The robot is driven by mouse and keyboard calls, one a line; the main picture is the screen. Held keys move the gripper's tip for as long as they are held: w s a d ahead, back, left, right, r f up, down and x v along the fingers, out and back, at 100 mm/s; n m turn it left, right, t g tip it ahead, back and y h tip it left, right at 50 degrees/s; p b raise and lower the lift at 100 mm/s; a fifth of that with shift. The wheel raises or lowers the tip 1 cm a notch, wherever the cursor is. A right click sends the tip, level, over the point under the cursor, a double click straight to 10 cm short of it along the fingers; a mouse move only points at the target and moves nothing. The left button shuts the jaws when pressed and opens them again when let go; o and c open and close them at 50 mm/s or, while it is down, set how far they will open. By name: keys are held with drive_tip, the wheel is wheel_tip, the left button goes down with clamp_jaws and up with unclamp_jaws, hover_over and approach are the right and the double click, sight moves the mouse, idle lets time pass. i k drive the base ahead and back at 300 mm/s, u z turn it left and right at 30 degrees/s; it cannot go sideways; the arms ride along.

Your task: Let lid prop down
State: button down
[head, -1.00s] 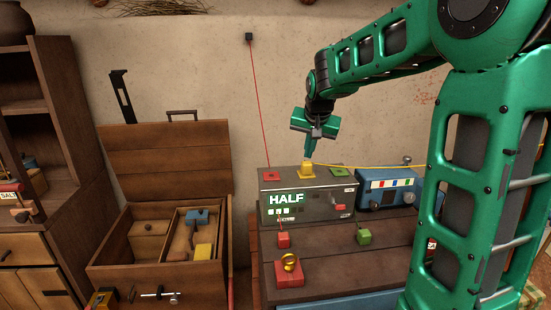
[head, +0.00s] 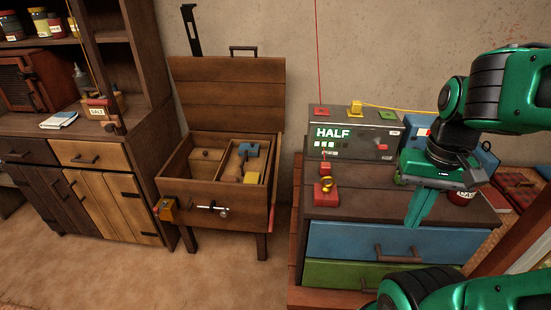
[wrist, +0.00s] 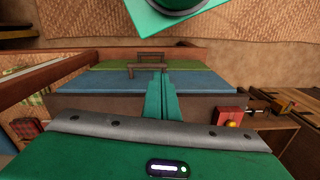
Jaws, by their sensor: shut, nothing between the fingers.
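The wooden chest (head: 172,180) stands open left of centre in the head view. Its plank lid (head: 225,100) stands raised against the wall side, with a dark handle (head: 243,49) on its top edge. A black upright bar (head: 190,30) with a hooked top rises behind the lid's left corner and may be the lid prop; its lower end is hidden. My gripper (head: 416,222) is shut and empty, pointing down before the drawer unit, well right of the chest. Its closed fingers also show in the wrist view (wrist: 160,97).
A cabinet (head: 88,155) stands left. Floor before the chest is clear.

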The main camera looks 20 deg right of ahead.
sight(271, 216)
drive_tip(key=u, duration=0.5)
drive_tip(key=k, duration=1.1)
drive_tip(key=u, duration=1)
drive_tip(key=i, duration=2.05)
drive_tip(key=z, duration=0.55)
drive_tip(key=i, duration=0.95)
drive_tip(key=z, duration=1.05)
drive_tip(key=i, duration=0.45)
drive_tip(key=z, duration=0.25)
